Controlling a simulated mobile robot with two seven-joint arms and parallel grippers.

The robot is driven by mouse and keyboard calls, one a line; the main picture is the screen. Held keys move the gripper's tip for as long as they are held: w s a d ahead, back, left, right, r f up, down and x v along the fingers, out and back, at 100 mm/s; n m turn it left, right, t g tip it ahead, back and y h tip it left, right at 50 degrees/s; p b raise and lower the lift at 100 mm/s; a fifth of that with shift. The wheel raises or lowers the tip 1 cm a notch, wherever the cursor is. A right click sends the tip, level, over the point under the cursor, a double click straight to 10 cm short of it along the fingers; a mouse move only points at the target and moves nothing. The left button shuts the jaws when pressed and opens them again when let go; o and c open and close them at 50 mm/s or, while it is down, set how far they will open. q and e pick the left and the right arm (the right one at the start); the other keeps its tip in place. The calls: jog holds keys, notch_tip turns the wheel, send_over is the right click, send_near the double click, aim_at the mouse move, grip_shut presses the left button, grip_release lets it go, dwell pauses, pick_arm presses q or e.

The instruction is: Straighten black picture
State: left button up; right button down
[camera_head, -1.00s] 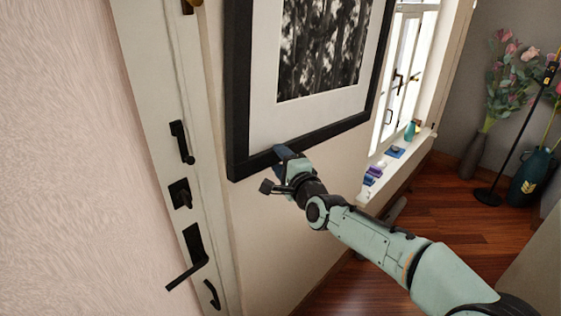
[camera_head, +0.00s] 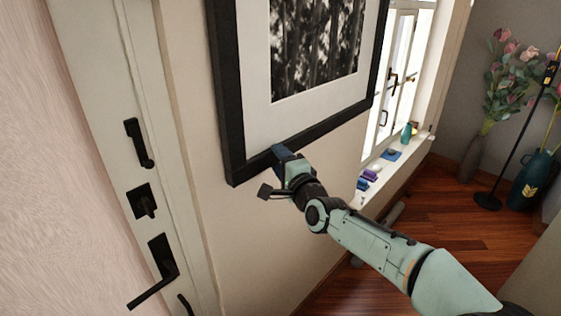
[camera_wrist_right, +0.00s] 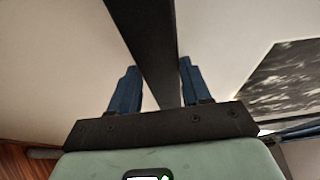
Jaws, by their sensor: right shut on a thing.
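The black picture (camera_head: 229,110) hangs on the wall, with a black frame, a white mat and a dark tree print. Its top is cut off in the head view. My right gripper (camera_head: 280,153) is at the bottom bar of the frame, left of its middle. In the right wrist view the black frame bar (camera_wrist_right: 150,45) runs between the two blue fingers of my right gripper (camera_wrist_right: 155,85), which is shut on it. The print also shows at the right of the wrist view. My left gripper is not in view.
A pale door (camera_head: 110,90) with black handles stands at the left. A window with a sill (camera_head: 385,165) holding small items is to the right. Vases with flowers (camera_head: 473,155) and a black stand (camera_head: 488,200) are on the wooden floor at the far right.

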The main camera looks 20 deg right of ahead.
jog(key=c, duration=0.5)
grip_release()
jog(key=s+b, duration=0.4)
jog(key=s, duration=0.9)
jog(key=shift+s, duration=0.2)
